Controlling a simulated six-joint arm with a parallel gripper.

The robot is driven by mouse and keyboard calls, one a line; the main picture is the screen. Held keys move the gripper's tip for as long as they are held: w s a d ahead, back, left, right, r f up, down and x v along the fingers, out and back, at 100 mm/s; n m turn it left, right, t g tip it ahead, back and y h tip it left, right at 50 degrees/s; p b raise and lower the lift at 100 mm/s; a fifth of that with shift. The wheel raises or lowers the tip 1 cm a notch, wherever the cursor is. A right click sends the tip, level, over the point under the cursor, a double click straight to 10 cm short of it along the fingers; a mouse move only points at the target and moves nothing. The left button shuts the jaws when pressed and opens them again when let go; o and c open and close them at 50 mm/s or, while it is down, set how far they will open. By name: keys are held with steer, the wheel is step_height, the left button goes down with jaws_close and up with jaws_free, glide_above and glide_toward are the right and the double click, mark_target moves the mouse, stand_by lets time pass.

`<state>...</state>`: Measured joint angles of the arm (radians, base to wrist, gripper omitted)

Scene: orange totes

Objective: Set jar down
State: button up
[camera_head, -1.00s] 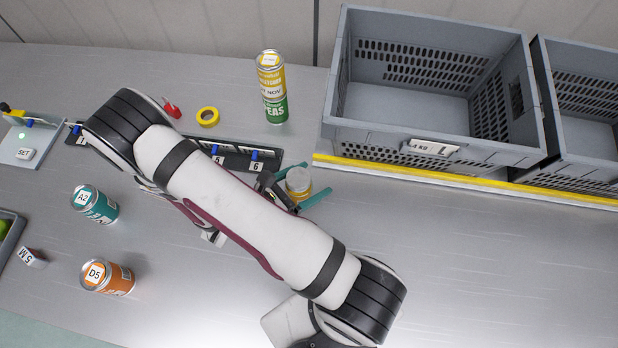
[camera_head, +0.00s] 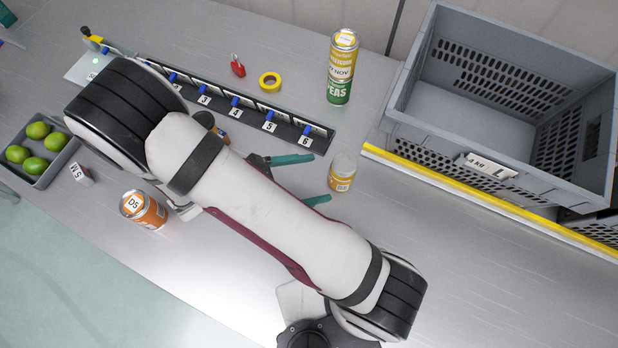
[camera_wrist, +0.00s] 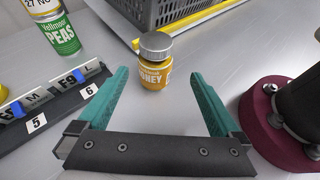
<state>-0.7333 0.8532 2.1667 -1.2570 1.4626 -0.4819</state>
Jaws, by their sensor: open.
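The jar (camera_head: 342,173) is a small honey jar with an orange-yellow label and a silver lid. It stands upright on the grey metal table, right of my gripper (camera_head: 304,180) in the head view. My gripper's teal fingers are open and apart from the jar. In the wrist view the jar (camera_wrist: 155,62) stands just beyond the fingertips, near the middle of the gap between the fingers (camera_wrist: 158,78). Its label reads honey. My arm hides part of the table and the gripper's base in the head view.
Stacked cans (camera_head: 342,68), the lower one marked peas, stand behind the jar. A grey crate (camera_head: 436,135) sits behind a yellow-edged strip (camera_head: 440,187) at the right. A numbered rack (camera_head: 262,121) lies at the back left, near yellow tape (camera_head: 270,82). The table right of the jar is clear.

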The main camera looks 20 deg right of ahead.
steer(key=s+a+r+m+y, duration=0.1)
steer(key=s+r+m+y, duration=0.4)
steer(key=m, duration=0.6)
steer(key=s+a+r+m+y, duration=0.2)
steer(key=s+r+m+y, duration=0.4)
steer(key=r+m+y, duration=0.4)
steer(key=m, duration=0.2)
steer(key=shift+a+m+g, duration=0.15)
steer(key=shift+m+g, duration=0.15)
steer(key=shift+w, duration=0.1)
